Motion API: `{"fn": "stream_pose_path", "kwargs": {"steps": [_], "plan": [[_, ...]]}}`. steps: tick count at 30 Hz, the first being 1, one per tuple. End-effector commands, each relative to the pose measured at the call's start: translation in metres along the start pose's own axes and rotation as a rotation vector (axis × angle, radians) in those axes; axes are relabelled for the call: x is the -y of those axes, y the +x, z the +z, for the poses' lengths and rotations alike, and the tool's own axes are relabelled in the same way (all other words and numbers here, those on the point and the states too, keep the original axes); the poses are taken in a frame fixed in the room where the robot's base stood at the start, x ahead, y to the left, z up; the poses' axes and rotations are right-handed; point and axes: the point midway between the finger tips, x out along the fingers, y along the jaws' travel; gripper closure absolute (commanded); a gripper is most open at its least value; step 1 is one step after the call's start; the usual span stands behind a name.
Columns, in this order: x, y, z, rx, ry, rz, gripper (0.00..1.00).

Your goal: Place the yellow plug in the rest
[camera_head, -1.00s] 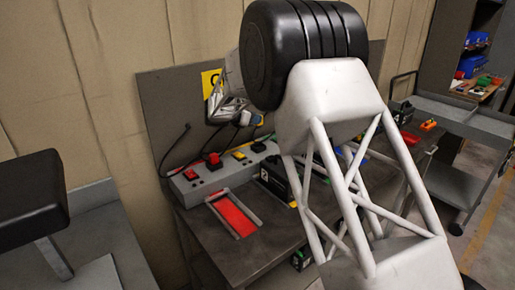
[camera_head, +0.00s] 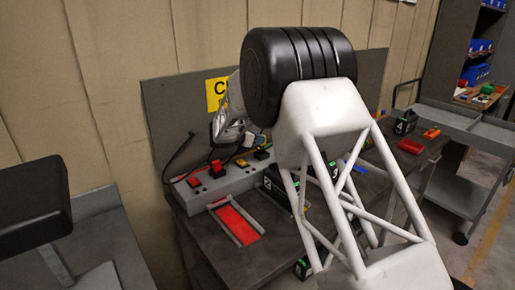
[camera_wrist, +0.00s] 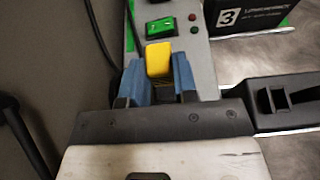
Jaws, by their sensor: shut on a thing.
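In the wrist view the yellow plug (camera_wrist: 159,60) is between the two blue fingers of my gripper (camera_wrist: 158,78), which is shut on it. The plug is over the grey strip box, just below a green rocker switch (camera_wrist: 160,27). In the head view my gripper (camera_head: 222,140) is above the long grey box (camera_head: 225,181) at the back of the bench, and my arm hides part of it. The held plug is not clear there. Which part of the box is the rest, I cannot tell.
The box carries red pieces (camera_head: 193,182) and a yellow piece (camera_head: 241,163). A red tray (camera_head: 238,219) with grey rails lies in front. A black battery marked 3 (camera_wrist: 255,17) is right of the box. A dark cable (camera_wrist: 100,35) runs on the left.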

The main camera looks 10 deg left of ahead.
Motion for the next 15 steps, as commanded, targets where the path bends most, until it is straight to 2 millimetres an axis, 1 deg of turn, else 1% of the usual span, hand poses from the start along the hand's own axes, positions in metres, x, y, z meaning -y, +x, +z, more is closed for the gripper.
{"fn": "stream_pose_path", "kwargs": {"steps": [3, 9, 15], "plan": [[0.000, 0.006, -0.014, -0.001, -0.003, -0.001, 0.97], [0.000, 0.013, -0.034, 0.000, -0.002, 0.000, 0.97], [0.000, 0.015, -0.038, 0.001, 0.000, 0.000, 0.97]]}}
